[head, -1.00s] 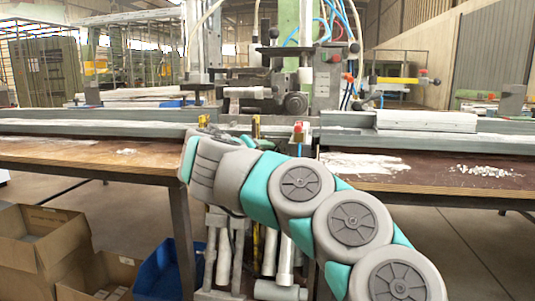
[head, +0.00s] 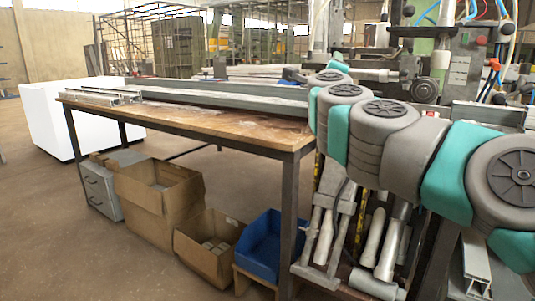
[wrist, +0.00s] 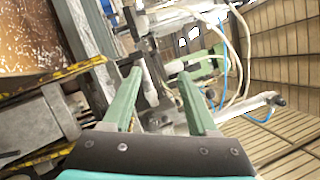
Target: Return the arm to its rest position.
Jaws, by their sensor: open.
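My gripper (wrist: 160,74) shows in the wrist view with its two green fingers apart and nothing between them. Behind the fingers are machine parts with hoses, seen tilted. In the head view my grey and teal arm crosses the right side, in front of the clamp machine (head: 436,62). My gripper itself cannot be made out in the head view.
A wooden-topped workbench (head: 235,128) carrying a long metal profile (head: 225,97) stands left of my arm. Under it are cardboard boxes (head: 155,210) and a blue bin (head: 262,250). A white block (head: 50,120) stands at the far left. The floor at lower left is clear.

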